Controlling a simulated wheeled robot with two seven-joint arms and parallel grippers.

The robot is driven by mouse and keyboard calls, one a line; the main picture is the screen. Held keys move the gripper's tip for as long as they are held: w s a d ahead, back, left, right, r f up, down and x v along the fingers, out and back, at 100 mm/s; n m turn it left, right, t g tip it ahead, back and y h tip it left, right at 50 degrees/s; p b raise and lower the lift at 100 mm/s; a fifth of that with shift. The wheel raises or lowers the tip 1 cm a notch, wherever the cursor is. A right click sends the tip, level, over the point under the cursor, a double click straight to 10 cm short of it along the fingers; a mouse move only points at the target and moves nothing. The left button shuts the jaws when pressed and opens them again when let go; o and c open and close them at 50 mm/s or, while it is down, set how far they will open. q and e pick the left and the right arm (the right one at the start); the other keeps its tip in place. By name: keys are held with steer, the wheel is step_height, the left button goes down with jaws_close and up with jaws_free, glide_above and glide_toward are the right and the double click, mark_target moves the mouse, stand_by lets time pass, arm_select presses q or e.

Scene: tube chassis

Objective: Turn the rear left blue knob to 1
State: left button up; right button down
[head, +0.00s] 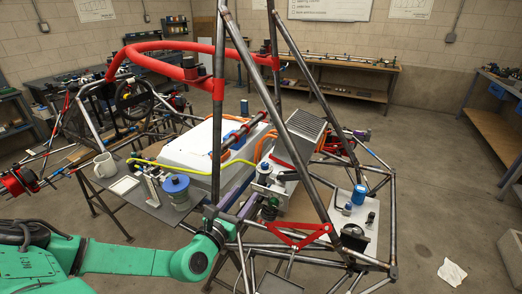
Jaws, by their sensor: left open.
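My left arm's green links come in from the lower left. I cannot see whether the gripper touches anything. My right gripper is not in view.
The tube chassis (327,105) fills the middle. A white rag (452,272) lies on otherwise open floor at right.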

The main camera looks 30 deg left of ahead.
arm_select(q)
steer(key=b, duration=0.3)
glide_toward(264, 167)
steer(key=w, duration=0.6)
steer(key=w+a+p, duration=0.1)
steer(key=w, duration=0.1)
steer(key=shift+w, duration=0.55)
steer(key=shift+s, duration=0.15)
jaws_close()
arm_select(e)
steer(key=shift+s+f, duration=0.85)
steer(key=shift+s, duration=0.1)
